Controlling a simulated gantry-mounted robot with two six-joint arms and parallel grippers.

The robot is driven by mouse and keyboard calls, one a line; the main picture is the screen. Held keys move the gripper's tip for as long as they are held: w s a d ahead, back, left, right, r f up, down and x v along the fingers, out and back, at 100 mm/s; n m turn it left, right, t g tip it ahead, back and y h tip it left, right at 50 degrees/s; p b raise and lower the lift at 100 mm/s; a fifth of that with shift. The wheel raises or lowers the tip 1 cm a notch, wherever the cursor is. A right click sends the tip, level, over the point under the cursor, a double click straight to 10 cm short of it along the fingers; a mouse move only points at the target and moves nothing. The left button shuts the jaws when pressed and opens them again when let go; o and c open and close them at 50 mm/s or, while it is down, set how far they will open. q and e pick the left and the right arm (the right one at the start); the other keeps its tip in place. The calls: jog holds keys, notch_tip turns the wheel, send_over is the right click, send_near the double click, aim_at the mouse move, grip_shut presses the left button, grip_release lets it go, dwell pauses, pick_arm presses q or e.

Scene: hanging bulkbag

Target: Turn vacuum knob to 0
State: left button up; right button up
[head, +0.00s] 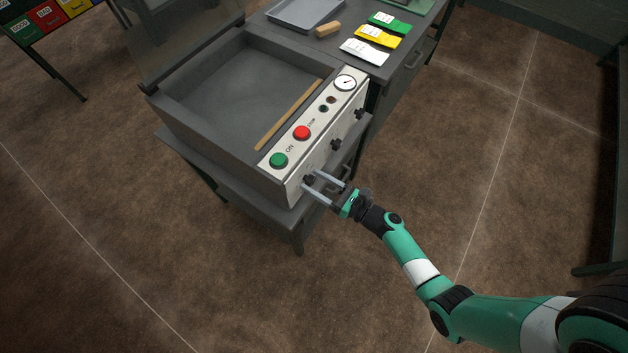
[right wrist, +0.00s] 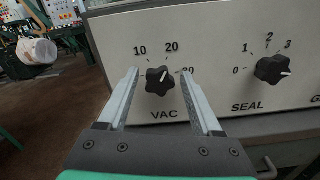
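The black vacuum knob (right wrist: 160,81), marked VAC, is on the white front panel of the machine. Its white pointer line points up and slightly right, toward the 20 mark. The 10 mark is at its upper left; the mark at its right is partly covered by a finger. The 0 mark is not visible. My right gripper (head: 310,179) is open, with its fingers pointing at the panel. In the right wrist view, the knob shows between the fingertips, with a gap on each side. I cannot tell how far the tips reach along it. My left gripper is not in view.
The SEAL knob (right wrist: 272,69) is to the right of the VAC knob. The machine's panel (head: 325,125) also carries a green ON button (head: 279,160), a red stop button (head: 302,133) and a gauge (head: 345,83). Open floor lies right of the machine.

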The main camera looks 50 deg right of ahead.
grip_shut()
dwell(0.3)
jog(key=n+b, duration=0.1)
jog(key=n, duration=0.1)
jog(key=n+b, duration=0.2)
jog(key=n, duration=0.1)
jog(key=shift+a+f+n+b, duration=0.15)
jog(key=shift+f+n+b, duration=0.05)
jog(key=shift+n+b, duration=0.1)
jog(key=n+b, duration=0.3)
jog(key=n, duration=0.3)
jog(key=shift+a+f+b, duration=0.1)
jog(key=shift+a+b, duration=0.05)
jog(key=shift+b, duration=0.2)
jog(key=n+b, duration=0.4)
jog(key=n, duration=0.2)
jog(key=shift+f+n, duration=0.15)
jog(key=shift+n, duration=0.25)
jog(key=shift+n+b, duration=1.65)
jog(key=shift+n, duration=1.05)
